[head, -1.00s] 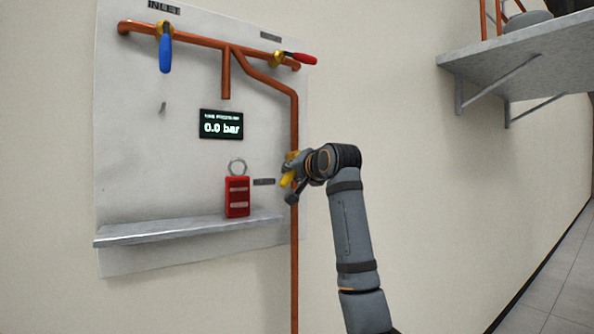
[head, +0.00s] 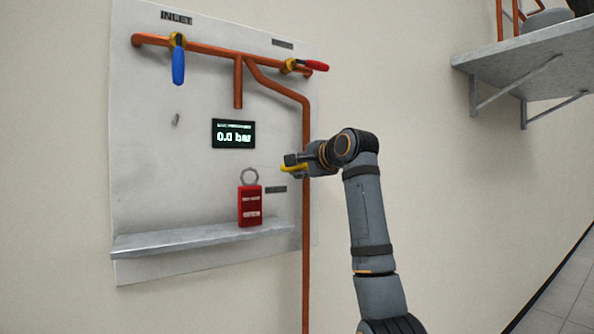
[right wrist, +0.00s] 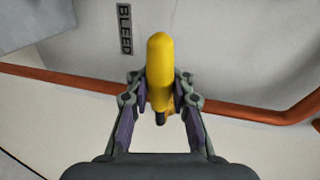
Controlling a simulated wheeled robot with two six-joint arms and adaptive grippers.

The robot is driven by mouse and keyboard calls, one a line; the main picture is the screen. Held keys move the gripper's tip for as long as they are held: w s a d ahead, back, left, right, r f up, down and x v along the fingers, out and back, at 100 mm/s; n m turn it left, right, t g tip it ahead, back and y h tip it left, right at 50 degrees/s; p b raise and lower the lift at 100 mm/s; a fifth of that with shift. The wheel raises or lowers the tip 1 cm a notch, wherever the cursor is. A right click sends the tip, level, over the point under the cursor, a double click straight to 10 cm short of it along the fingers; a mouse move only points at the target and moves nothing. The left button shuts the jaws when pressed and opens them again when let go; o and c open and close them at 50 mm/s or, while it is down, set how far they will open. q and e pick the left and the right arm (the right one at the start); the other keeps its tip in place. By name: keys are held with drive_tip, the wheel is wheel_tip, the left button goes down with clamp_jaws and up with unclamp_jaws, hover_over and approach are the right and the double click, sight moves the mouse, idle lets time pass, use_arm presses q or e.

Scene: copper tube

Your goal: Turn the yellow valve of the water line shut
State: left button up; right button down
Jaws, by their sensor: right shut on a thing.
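The yellow valve handle (head: 293,168) is on the vertical copper pipe (head: 306,240) at the right side of the panel. It points left, roughly level and across the pipe. My right gripper (head: 290,163) is shut on the handle. In the right wrist view the yellow handle (right wrist: 160,60) stands between the two fingers of the gripper (right wrist: 160,100), crosswise to the copper pipe (right wrist: 235,112). The fingers hide part of the valve body. My left gripper is not in view.
A blue-handled valve (head: 178,62) hangs down and a red-handled valve (head: 312,66) points right on the upper pipe. A display (head: 233,134) reads 0.0 bar. A red padlock (head: 250,206) stands on the panel's ledge (head: 200,237). A grey wall shelf (head: 530,70) juts out at upper right.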

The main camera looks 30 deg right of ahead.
drive_tip(key=shift+m, duration=0.3)
idle(0.4)
drive_tip(key=c, duration=1.5)
unclamp_jaws()
drive_tip(key=shift+c, duration=0.2)
drive_tip(key=o, duration=0.4)
drive_tip(key=shift+s+d+r, duration=0.1)
drive_tip(key=shift+s+r, duration=0.15)
drive_tip(key=shift+s, duration=0.1)
drive_tip(key=shift+c, duration=0.2)
drive_tip(key=shift+w, duration=0.1)
drive_tip(key=a+v, duration=0.1)
drive_tip(key=v, duration=1.1)
drive_tip(key=shift+d, duration=0.5)
